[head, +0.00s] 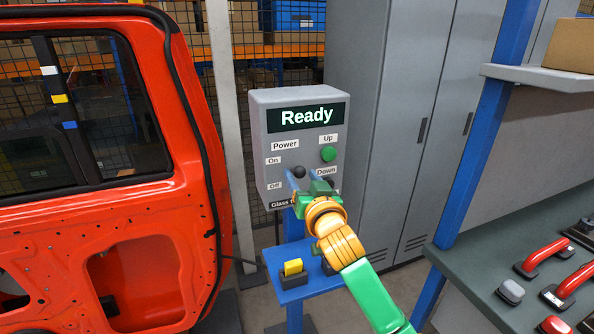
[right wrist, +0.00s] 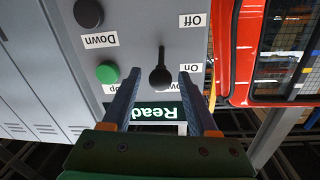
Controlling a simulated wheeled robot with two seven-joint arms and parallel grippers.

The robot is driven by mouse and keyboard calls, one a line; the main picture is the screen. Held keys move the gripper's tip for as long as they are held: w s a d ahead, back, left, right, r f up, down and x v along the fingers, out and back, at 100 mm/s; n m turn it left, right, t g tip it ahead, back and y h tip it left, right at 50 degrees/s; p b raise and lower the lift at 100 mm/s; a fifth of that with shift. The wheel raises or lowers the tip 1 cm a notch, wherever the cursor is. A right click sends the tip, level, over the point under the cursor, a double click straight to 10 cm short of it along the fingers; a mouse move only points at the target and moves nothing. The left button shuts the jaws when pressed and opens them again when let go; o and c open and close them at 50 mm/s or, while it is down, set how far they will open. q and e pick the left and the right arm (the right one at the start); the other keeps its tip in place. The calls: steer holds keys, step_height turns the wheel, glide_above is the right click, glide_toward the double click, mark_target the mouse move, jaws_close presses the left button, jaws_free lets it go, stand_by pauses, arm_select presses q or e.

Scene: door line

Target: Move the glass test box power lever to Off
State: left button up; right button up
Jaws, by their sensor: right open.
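The grey glass test box (head: 260,140) stands upright with a lit "Ready" display. Its power lever (head: 299,172) has a black knob and sits by the On and Off labels. In the right wrist view, which is upside down, the lever (right wrist: 160,77) has its knob level with the On label (right wrist: 195,68), away from Off (right wrist: 193,20). My right gripper (head: 304,177) is open at the panel, its blue fingers on either side of the knob, with a visible gap on each side. My left gripper is not in view.
A green Up button (head: 328,154) and a black Down button (right wrist: 88,13) are close by on the panel. An orange-red car door (head: 190,190) stands left. Grey cabinets (head: 400,110) are behind. A blue post (head: 480,130) and tool bench (head: 480,260) are right.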

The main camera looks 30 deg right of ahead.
mark_target(298, 172)
steer(key=x, duration=0.2)
steer(key=shift+w+d, duration=0.15)
steer(key=shift+w, duration=0.4)
jaws_close()
steer(key=shift+f, duration=0.1)
stand_by(0.9)
